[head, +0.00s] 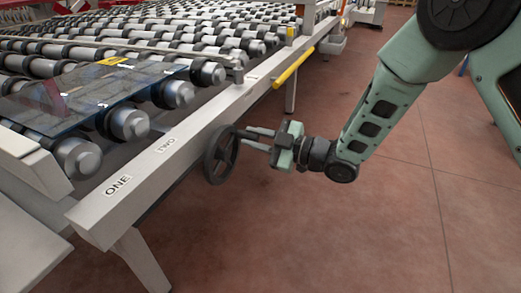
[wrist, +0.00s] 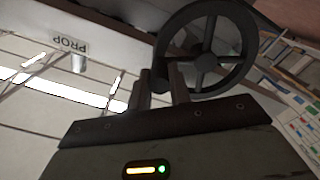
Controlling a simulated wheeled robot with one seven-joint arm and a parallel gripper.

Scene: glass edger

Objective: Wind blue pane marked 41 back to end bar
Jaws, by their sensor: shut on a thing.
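A blue glass pane (head: 88,92) lies flat on the rollers at the left in the head view. It carries a yellow label (head: 112,61), whose marking is too small to read. A dark spoked handwheel (head: 220,154) is on the near side of the frame, just past the label TWO. My gripper (head: 247,138) is shut on the handwheel's rim, reaching it from the right. In the wrist view the handwheel (wrist: 205,60) shows beyond the fingers, with its rim between them. I cannot tell which part is the end bar.
The roller table's light rail (head: 185,140) carries the labels ONE (head: 118,186) and TWO (head: 166,146). A yellow bar (head: 293,68) juts from the rail farther back. The red floor (head: 330,225) to the right is clear. A PROP label (wrist: 70,45) shows in the wrist view.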

